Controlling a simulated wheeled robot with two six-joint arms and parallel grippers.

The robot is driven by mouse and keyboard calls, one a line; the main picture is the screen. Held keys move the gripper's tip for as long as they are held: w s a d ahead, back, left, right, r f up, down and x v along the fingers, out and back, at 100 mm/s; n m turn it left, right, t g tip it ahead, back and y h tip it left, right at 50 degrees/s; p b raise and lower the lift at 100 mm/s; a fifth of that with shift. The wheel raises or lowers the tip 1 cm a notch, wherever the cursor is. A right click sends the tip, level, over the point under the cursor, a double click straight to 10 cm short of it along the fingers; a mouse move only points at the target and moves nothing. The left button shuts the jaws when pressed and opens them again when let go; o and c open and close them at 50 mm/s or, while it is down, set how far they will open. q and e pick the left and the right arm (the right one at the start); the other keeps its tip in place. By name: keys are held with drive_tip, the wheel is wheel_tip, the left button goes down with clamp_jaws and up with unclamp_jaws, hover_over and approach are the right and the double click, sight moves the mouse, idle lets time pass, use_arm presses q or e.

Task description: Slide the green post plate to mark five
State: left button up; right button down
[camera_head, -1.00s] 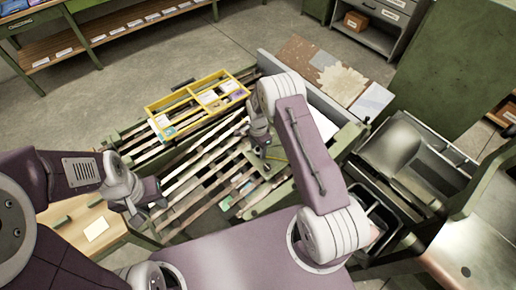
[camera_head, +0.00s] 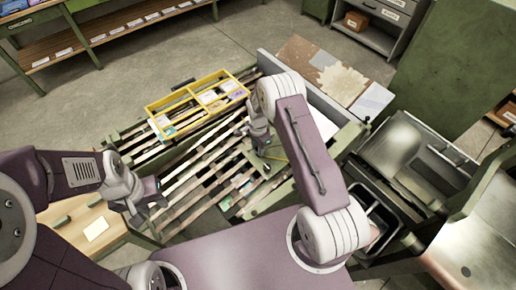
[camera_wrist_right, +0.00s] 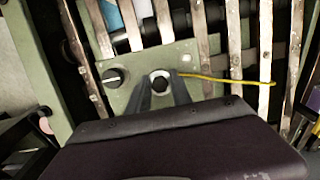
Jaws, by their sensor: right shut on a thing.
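The green post plate (camera_wrist_right: 122,92) lies across the metal slats in the right wrist view. It carries a dark round knob at its left and a round post (camera_wrist_right: 160,82) near its middle. My right gripper (camera_wrist_right: 161,88) has its two fingers closed around that post. A thin yellow strip (camera_wrist_right: 228,79) reaches right from the plate over the slats. In the head view the right gripper (camera_head: 261,147) is low over the slatted bed, and the plate is small there. My left gripper (camera_head: 154,212) is apart from the plate, at the bed's left front, fingers spread and empty. I cannot make out mark five.
A yellow divided frame (camera_head: 196,104) with papers lies on the bed's far part. A wooden table (camera_head: 70,228) with a paper is at the left front. A grey-green bin unit (camera_head: 395,150) stands at the right.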

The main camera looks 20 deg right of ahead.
idle(0.7)
drive_tip(key=s+a+f, duration=0.1)
drive_tip(key=s+a, duration=0.1)
drive_tip(key=a, duration=0.3)
drive_tip(key=shift+a, duration=0.35)
drive_tip(key=c, duration=1.1)
unclamp_jaws()
drive_tip(key=shift+c, duration=0.2)
wheel_tip(320, 180, up, 9)
drive_tip(key=b, duration=0.1)
